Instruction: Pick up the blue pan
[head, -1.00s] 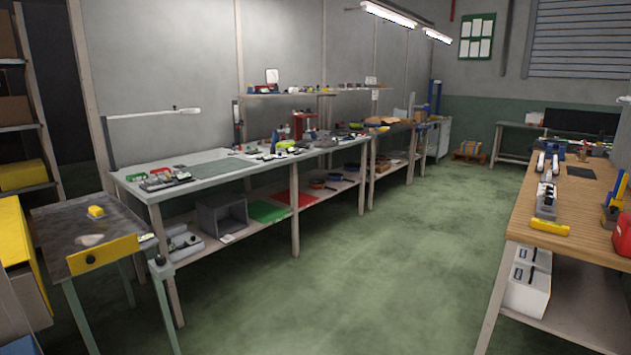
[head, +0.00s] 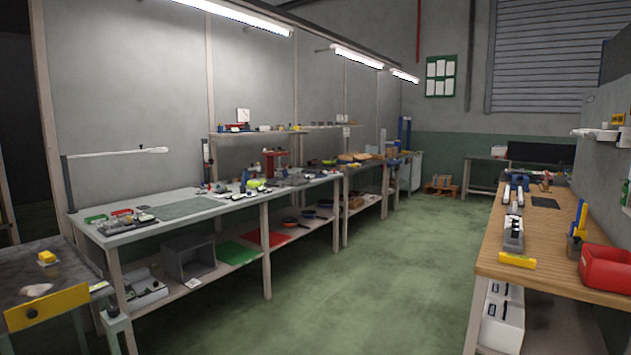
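Several small dark pans lie on the lower shelf under the long left workbench, in the middle of the head view. One of them, toward the back, looks blue and may be the blue pan (head: 324,204). It is small and distant, so its shape and handle are hard to make out. A darker pan (head: 290,222) lies nearer, just right of the red mat. My gripper is not in view.
The long left workbench (head: 175,208) carries tools and parts; its shelf holds a grey bin (head: 190,258), a green mat (head: 232,252) and a red mat (head: 266,238). A wooden bench (head: 535,252) with a red bin (head: 607,268) stands right. The green floor (head: 370,270) between is clear.

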